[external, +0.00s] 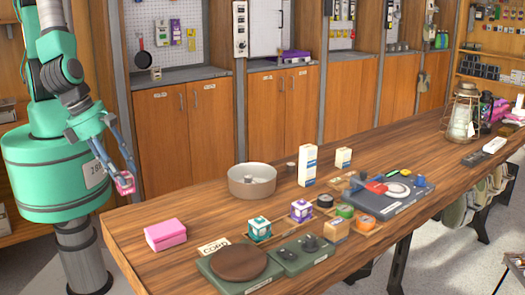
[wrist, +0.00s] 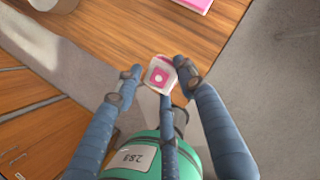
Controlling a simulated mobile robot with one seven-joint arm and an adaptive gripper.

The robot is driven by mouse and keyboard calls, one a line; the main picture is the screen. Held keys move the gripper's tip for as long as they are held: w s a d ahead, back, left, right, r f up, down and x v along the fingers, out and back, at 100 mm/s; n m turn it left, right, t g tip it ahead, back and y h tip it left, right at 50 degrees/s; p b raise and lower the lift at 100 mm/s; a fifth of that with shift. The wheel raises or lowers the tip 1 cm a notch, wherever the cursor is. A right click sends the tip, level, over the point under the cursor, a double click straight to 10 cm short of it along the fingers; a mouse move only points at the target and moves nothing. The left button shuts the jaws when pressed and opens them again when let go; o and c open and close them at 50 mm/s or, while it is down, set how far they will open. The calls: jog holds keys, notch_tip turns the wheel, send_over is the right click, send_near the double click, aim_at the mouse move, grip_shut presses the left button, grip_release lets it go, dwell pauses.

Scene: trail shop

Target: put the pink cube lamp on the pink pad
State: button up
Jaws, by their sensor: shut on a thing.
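The pink cube lamp (external: 124,186) is a small pink-and-white cube, held in the air just off the left end of the wooden table. My gripper (external: 123,175) is shut on it. In the wrist view the lamp (wrist: 160,76) sits between the fingertips of my gripper (wrist: 157,73), its pink-and-white face towards the camera. The pink pad (external: 165,234) looks like a thick pink block lying on the table's left end, to the right of and below the lamp in the external view. A pink-edged corner of it (wrist: 196,3) shows at the top of the wrist view.
On the table (external: 205,210) stand a round beige pan (external: 252,184), a teal cube (external: 259,229), a purple cube (external: 301,211), a green base with a brown disc (external: 239,263) and a white carton (external: 308,166). A lantern (external: 461,115) stands far right.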

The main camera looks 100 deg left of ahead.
aim_at(162, 228)
jog(key=shift+s, duration=0.45)
jog(key=shift+w, duration=0.1)
jog(key=w+d, duration=0.2)
jog(key=w, duration=0.2)
jog(key=w+d+f+b, duration=0.1)
jog(key=w+d, duration=0.2)
jog(key=w, duration=0.2)
jog(key=w+d, duration=0.2)
jog(key=w, duration=0.3)
jog(key=shift+d+f, duration=0.2)
jog(key=shift+d, duration=0.05)
jog(key=shift+f+b, duration=0.95)
jog(key=shift+f, duration=0.8)
jog(key=shift+f, duration=0.15)
jog(key=o, duration=1.2)
